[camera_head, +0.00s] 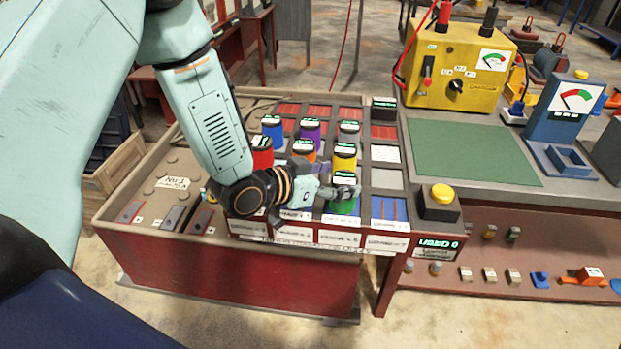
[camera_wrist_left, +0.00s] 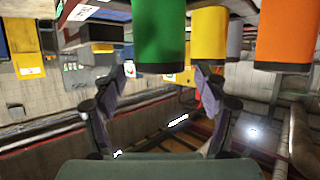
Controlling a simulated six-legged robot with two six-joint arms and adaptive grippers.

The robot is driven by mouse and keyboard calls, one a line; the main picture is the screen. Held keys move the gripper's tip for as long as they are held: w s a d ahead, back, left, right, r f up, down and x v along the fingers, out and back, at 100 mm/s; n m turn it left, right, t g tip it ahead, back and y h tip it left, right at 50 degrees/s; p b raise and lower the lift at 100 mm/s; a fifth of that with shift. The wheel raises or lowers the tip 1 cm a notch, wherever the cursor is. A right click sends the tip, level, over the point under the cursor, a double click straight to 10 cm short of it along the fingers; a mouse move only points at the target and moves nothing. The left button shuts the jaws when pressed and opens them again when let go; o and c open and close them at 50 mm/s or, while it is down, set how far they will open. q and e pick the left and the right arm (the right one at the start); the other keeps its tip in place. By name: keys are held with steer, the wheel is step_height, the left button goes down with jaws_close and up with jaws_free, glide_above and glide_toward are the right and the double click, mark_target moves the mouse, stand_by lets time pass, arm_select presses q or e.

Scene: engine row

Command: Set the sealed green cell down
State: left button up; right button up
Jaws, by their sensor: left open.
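The green cell (camera_head: 342,207) stands upright in the front row of the compartment tray (camera_head: 388,180), with a dark cap bearing a green-lit display. My left gripper (camera_head: 345,192) reaches in from the left at the cell and covers part of it. In the left wrist view the green cell (camera_wrist_left: 158,35) shows at the top, by the tips of the left gripper (camera_wrist_left: 163,72). The two fingers are apart and open. I cannot tell whether either finger touches the cell. My right gripper is in neither view.
Yellow (camera_head: 345,161), orange (camera_head: 304,156), red (camera_head: 262,158), blue (camera_head: 273,134), purple (camera_head: 309,133) and grey (camera_head: 349,136) cells stand close behind or beside the gripper. A yellow button box (camera_head: 439,205) is to the right. The green mat (camera_head: 470,150) is bare.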

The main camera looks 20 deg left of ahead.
arm_select(q)
steer(key=p+v, duration=0.2)
steer(key=v, duration=0.7)
steer(key=shift+p, duration=0.35)
steer(key=shift+s, duration=0.1)
steer(key=s+d+f+n+g+y, duration=0.1)
steer(key=s+f+n+g+y, duration=0.35)
steer(key=s+f, duration=0.85)
steer(key=s+a+f+n+g+y, duration=0.1)
steer(key=s+f+g, duration=0.2)
steer(key=s, duration=0.4)
steer(key=s+a+f+g+y, duration=0.1)
steer(key=s+f+g, duration=0.3)
steer(key=s, duration=0.4)
steer(key=shift+s+f+n, duration=0.3)
steer(key=shift+f+n, duration=0.05)
steer(key=shift+f, duration=0.3)
